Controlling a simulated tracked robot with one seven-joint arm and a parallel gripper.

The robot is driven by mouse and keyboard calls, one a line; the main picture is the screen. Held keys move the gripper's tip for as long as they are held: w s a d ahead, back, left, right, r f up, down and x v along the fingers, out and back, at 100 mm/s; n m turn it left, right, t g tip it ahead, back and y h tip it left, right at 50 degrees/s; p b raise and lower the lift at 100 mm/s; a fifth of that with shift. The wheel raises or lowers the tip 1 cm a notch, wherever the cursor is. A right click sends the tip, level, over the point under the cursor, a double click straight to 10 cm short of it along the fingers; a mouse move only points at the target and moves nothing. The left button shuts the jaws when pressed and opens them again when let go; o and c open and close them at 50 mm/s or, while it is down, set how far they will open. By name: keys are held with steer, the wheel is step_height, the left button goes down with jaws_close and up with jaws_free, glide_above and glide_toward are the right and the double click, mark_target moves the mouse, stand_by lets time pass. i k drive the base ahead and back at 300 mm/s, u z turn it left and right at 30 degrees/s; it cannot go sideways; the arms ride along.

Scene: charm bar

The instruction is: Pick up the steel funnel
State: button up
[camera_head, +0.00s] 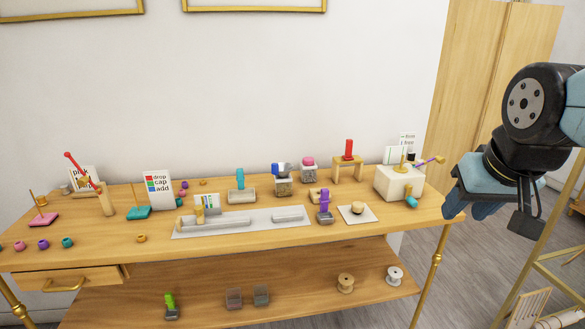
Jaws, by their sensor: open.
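A small grey, metallic-looking piece (284,171) sits on top of a clear jar (283,187) at the back middle of the wooden table, beside a blue piece. It may be the steel funnel, but it is too small to be sure of its shape. My gripper (469,211) is open and empty. It hangs at the right of the view, near the table's right end, well apart from the jar.
The table (330,245) is crowded with small things. A pink-lidded jar (308,172), a red-topped wooden stand (348,167) and a cream block (398,183) stand right of the jar. A grey tray (245,223) lies in front. A lower shelf (300,292) holds spools.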

mark_target(282, 169)
steer(key=u, duration=0.05)
steer(key=i, duration=1.1)
